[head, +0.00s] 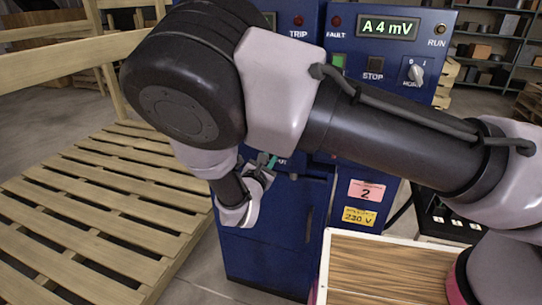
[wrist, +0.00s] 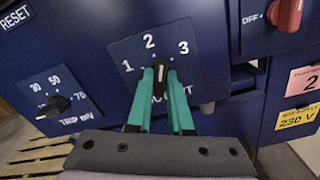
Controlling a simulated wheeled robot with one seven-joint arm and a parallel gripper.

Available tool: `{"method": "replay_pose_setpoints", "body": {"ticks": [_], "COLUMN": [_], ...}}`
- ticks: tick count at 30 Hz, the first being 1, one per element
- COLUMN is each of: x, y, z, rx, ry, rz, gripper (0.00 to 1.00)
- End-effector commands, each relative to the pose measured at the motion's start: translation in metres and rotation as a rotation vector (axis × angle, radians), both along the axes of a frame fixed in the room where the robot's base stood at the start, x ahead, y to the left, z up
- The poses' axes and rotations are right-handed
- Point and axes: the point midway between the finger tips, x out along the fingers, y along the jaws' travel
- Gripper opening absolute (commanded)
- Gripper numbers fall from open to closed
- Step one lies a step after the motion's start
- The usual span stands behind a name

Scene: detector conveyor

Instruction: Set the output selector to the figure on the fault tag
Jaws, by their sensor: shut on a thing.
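The output selector (wrist: 160,70) is a small dark knob with a white mark, on a blue plate with figures 1, 2 and 3; its label is partly hidden by my fingers. My gripper (wrist: 160,75) has its two teal fingers on either side of the knob, shut on it. The white mark points roughly up, towards the 2; its exact angle is hard to tell between the fingers. The pink fault tag (head: 365,191) reads 2 and shows at the right edge of the wrist view (wrist: 305,82). In the head view my gripper (head: 264,162) is at the blue cabinet, and my arm hides the selector.
A TRIP mV knob (wrist: 58,103) sits left of the selector. A red OFF handle (wrist: 288,14) is at the right, above a yellow 230 V label (head: 359,216). A display (head: 388,27) reads A 4 mV. A wooden-topped box (head: 385,240) stands front right, a pallet (head: 90,200) left.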

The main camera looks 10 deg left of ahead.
Motion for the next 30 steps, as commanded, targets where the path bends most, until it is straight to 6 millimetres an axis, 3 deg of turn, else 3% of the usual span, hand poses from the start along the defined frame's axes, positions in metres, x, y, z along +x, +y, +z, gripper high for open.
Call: {"method": "replay_pose_setpoints", "body": {"ticks": [15, 30], "x": [-0.0010, -0.0011], "y": [0.0010, 0.0012], "z": [-0.0007, -0.0009], "rx": [-0.341, -0.408], "ry": [0.028, 0.034], "rz": [0.002, 0.002], "gripper": [0.00, 0.00]}}
